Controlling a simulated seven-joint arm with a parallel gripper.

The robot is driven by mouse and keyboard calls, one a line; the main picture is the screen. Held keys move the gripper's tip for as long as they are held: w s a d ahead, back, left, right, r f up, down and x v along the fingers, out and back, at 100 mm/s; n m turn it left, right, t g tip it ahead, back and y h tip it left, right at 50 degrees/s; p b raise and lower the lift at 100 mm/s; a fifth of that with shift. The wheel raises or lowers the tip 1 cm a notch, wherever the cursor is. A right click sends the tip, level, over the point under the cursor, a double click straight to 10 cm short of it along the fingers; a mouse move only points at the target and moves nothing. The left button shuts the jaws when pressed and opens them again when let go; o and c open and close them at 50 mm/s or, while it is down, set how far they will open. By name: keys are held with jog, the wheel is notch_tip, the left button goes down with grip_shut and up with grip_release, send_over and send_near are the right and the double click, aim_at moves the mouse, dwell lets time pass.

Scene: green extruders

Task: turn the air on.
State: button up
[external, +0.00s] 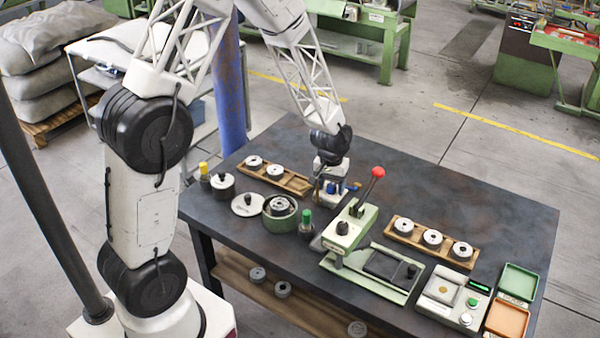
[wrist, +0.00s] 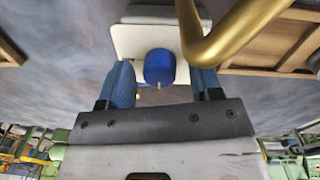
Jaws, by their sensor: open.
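A blue knob (wrist: 160,67) sits in front of a white plate (wrist: 128,42) in the wrist view, with a brass pipe (wrist: 240,30) curving close beside it on the right. My gripper (wrist: 162,85) has its two blue fingers apart, one on each side of the knob. A gap shows between the knob and each finger, though I cannot tell how deep the knob lies between them. In the external view my gripper (external: 336,188) is low over the back middle of the dark table, where the small blue parts are hard to tell apart.
A green press with a red-topped lever (external: 377,172) stands just in front and right of my gripper. Wooden trays with metal discs stand to the left (external: 296,183) and right (external: 408,238). A green-topped bottle (external: 306,217) is near the front. The back right of the table (external: 470,185) is clear.

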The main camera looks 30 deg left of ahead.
jog(key=c, duration=0.9)
jog(key=shift+c, duration=0.2)
